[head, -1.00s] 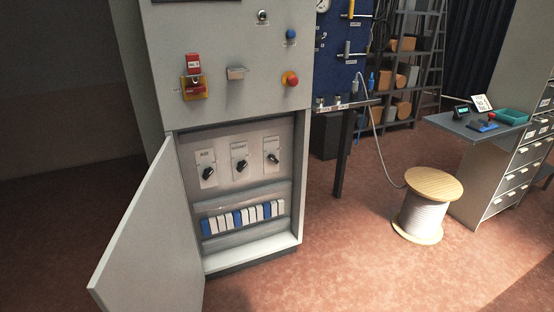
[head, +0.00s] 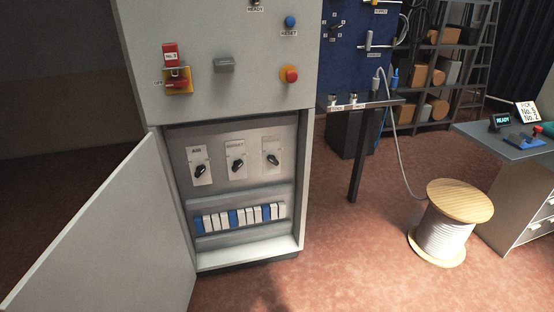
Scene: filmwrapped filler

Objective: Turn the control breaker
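A grey cabinet (head: 222,100) stands with its lower compartment open. Inside, three black rotary breaker knobs sit side by side on pale plates: a left knob (head: 201,170), a middle knob (head: 238,166) and a right knob (head: 273,160). The left plate's label seems to read AUX. The other labels are too small to read surely, so I cannot tell which one is the control breaker. All three knobs look turned at a slant. Neither of my grippers is in view.
The cabinet door (head: 110,235) swings out to the left. Blue and white modules (head: 236,217) line up below the knobs. Above are a red-tagged switch (head: 175,80) and a red button (head: 289,74). A cable reel (head: 440,238) and desk (head: 495,140) stand right. Floor before the cabinet is clear.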

